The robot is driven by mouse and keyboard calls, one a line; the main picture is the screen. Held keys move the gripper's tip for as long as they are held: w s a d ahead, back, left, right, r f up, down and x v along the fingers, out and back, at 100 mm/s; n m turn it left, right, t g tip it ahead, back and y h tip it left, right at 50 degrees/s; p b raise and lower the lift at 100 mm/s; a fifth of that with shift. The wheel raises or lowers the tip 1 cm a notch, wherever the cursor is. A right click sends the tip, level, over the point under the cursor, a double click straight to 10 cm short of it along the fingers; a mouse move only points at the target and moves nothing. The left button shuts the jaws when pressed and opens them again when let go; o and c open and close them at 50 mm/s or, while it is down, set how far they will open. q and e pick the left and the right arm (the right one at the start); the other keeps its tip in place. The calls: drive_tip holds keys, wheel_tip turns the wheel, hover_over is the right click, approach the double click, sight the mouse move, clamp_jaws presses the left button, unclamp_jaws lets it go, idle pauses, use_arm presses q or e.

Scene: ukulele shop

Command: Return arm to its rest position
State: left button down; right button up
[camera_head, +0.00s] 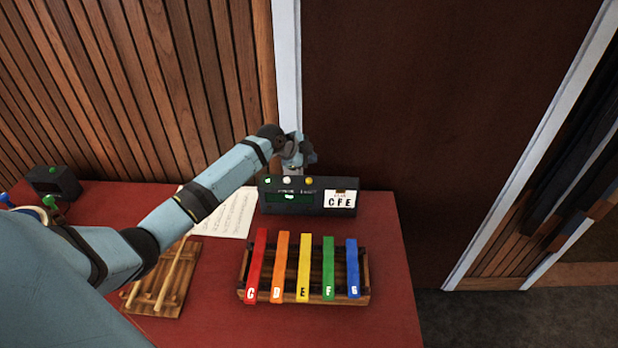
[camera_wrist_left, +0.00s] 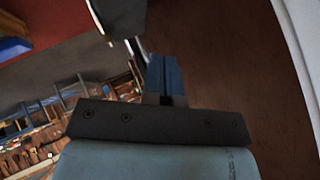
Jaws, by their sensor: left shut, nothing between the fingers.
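My left arm (camera_head: 165,220) comes in from the left and reaches over the red table. My left gripper (camera_head: 305,157) is at its end, above and behind the black box with a small green display (camera_head: 290,197). In the left wrist view its fingers (camera_wrist_left: 165,80) are together with nothing between them. The gripper's exact height above the box is hard to judge. My right gripper is not in view.
A wooden xylophone with coloured bars (camera_head: 304,275) stands in front of the box. A rack with mallets (camera_head: 165,280), a music sheet (camera_head: 228,210) and another black box (camera_head: 53,183) are at left. A wooden slat wall (camera_head: 150,80) and white trim (camera_head: 287,70) stand close behind.

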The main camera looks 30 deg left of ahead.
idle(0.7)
use_arm(q)
drive_tip(key=s+d+f+n+g, duration=0.15)
drive_tip(key=s+d+f, duration=0.25)
drive_tip(key=s+d, duration=0.45)
drive_tip(key=s+d+f+n+g, duration=0.1)
drive_tip(key=s+d+f+n, duration=0.3)
drive_tip(key=s, duration=0.7)
drive_tip(key=s+d+r+n+g+y, duration=0.1)
drive_tip(key=s+d+r+n+y, duration=0.2)
drive_tip(key=s, duration=0.9)
drive_tip(key=s+d+r+n+g, duration=0.1)
drive_tip(key=s+r+n, duration=0.3)
drive_tip(key=s, duration=0.8)
drive_tip(key=w+d+f+m+t+h, duration=0.1)
drive_tip(key=w+d+f+t, duration=0.2)
drive_tip(key=f, duration=0.3)
drive_tip(key=w+d+f+m+t+h+p, duration=0.1)
drive_tip(key=w+d+f+t, duration=0.2)
drive_tip(key=f+t, duration=0.1)
drive_tip(key=shift+d+f+h, duration=0.3)
drive_tip(key=shift+d+f, duration=0.05)
drive_tip(key=shift+f, duration=0.55)
